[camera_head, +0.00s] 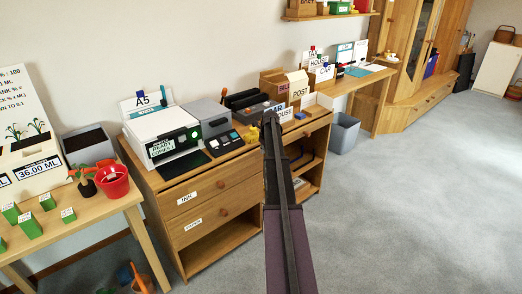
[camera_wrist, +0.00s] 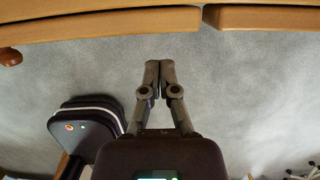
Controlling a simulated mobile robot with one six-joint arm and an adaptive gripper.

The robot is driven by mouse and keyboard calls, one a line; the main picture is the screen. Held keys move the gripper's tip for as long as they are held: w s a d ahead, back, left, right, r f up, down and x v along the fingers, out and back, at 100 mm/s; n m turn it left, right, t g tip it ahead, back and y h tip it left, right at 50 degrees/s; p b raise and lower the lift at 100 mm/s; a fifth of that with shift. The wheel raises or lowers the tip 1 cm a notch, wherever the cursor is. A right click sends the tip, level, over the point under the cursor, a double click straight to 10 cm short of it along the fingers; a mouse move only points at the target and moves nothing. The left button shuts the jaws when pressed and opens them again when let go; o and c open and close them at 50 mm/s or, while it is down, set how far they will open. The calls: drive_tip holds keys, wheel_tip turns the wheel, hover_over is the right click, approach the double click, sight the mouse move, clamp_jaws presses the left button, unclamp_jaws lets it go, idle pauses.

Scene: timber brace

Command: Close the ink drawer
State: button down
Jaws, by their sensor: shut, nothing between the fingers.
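A wooden cabinet (camera_head: 222,257) stands against the wall with two labelled drawers on its left side. A right-hand drawer (camera_head: 318,129) with a knob is partly hidden by my arm. In the wrist view my gripper (camera_wrist: 159,65) is shut and empty, below two wooden edges (camera_wrist: 100,27).
A printer (camera_head: 160,130) and a card terminal (camera_head: 222,140) stand on the cabinet. A table (camera_head: 100,212) with a red pot (camera_head: 112,182) is at left. A grey bin (camera_head: 344,133) stands right of the cabinet. The carpet (camera_head: 420,200) at right is clear.

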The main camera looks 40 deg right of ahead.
drive_tip(key=s+p+v, duration=0.1)
drive_tip(key=p+v, duration=0.8)
drive_tip(key=v, duration=0.1)
drive_tip(key=shift+s+p, duration=0.35)
drive_tip(key=shift+s, duration=0.05)
idle(0.8)
